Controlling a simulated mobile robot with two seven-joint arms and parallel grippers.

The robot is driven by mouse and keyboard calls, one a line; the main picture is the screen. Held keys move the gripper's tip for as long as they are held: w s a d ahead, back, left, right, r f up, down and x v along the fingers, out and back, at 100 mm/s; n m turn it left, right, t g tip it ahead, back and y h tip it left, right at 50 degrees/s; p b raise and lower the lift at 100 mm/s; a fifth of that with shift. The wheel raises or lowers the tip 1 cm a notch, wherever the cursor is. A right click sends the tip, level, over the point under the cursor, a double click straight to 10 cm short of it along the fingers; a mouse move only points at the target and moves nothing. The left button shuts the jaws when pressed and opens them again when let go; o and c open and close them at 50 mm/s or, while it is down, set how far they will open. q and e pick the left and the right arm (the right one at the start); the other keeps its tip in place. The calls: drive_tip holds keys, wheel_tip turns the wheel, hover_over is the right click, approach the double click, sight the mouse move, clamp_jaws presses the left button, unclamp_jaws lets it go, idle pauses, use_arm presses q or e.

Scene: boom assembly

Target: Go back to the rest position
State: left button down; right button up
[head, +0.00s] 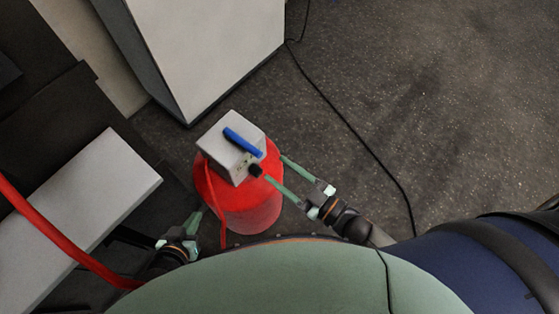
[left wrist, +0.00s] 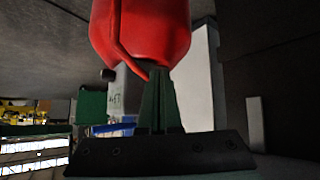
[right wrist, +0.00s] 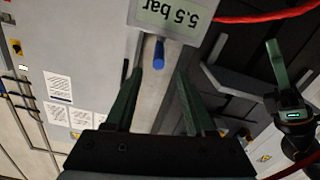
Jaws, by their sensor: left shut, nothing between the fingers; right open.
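My right gripper (head: 275,168) is open beside the red tank (head: 250,209) in the head view, its two green fingers apart. In the right wrist view the right gripper (right wrist: 165,70) shows nothing between its fingers. My left gripper (head: 199,212) is low at the tank's left side. In the left wrist view the left gripper (left wrist: 158,72) has its fingers together and empty, in front of the red tank (left wrist: 140,30). It also shows at the right of the right wrist view (right wrist: 273,48).
A grey box (head: 216,141) with a blue lever (head: 242,142) tops the tank. Its display (right wrist: 172,15) reads 5.5 bar, upside down. A red hose (head: 60,244) crosses the left. A white cabinet (head: 210,50) stands behind. A black cable (head: 345,118) lies on open floor at right.

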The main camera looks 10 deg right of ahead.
drive_tip(key=s+d+m+g+h+p, duration=0.5)
drive_tip(key=d+m+h+p, duration=0.2)
drive_tip(key=d+h+p, duration=0.1)
drive_tip(key=shift+d+m+h, duration=0.3)
drive_tip(key=shift+d, duration=0.2)
